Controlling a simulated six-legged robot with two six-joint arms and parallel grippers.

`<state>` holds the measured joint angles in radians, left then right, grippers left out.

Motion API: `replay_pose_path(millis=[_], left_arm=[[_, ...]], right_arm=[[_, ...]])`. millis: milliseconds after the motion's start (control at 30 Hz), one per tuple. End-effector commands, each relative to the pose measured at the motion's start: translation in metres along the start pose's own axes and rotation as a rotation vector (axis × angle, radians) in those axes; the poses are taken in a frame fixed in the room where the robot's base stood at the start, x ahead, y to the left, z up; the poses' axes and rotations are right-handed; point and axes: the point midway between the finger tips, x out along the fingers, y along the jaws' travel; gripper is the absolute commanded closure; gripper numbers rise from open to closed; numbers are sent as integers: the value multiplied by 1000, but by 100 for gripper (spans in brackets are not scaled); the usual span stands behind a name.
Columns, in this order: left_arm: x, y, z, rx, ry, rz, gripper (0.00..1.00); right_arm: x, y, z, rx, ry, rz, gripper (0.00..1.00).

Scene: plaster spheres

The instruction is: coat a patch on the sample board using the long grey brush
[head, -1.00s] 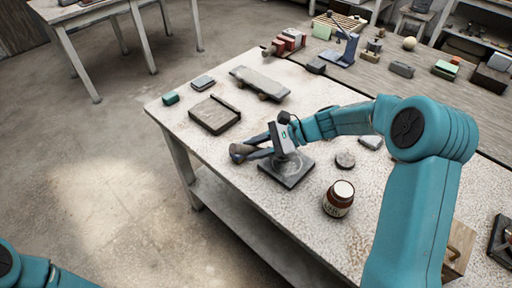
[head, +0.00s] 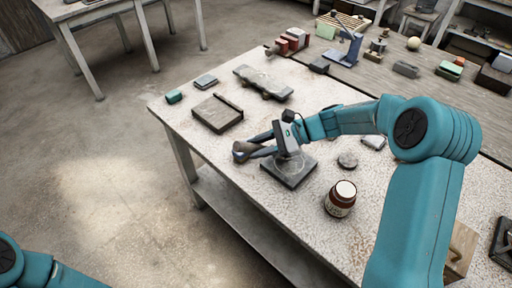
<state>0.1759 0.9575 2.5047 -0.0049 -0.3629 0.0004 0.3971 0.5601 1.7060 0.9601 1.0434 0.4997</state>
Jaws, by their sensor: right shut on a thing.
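My right gripper (head: 258,146) is shut on a small grey-brown thing (head: 243,148), probably the long grey brush. Its fingers point left and hide most of it, so its bristles and full length cannot be made out. A dark square board (head: 292,176), which may be the sample board, lies flat on the speckled table (head: 245,190) just below and right of the fingers. My right wrist covers its far part, and I cannot tell if anything touches it. My left gripper is out of view; only part of my left arm shows at bottom left.
A brown jar with a white lid (head: 340,198) stands right of the board. A grey disc (head: 347,160) lies behind it. A shallow brown tray or block (head: 217,113), a grey slab (head: 262,83) and a green block (head: 174,96) lie farther back. The near-left table edge is close to the gripper.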

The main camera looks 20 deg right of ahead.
Motion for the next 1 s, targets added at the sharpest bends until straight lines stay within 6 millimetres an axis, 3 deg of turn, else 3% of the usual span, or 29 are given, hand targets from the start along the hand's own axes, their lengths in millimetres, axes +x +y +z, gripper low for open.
replay_pose_path(millis=[367, 1000], left_arm=[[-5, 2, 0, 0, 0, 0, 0], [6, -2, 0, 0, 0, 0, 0]], right_arm=[[-13, -10, -12, 0, 1, 0, 100], [10, 8, 7, -1, -1, 1, 100]])
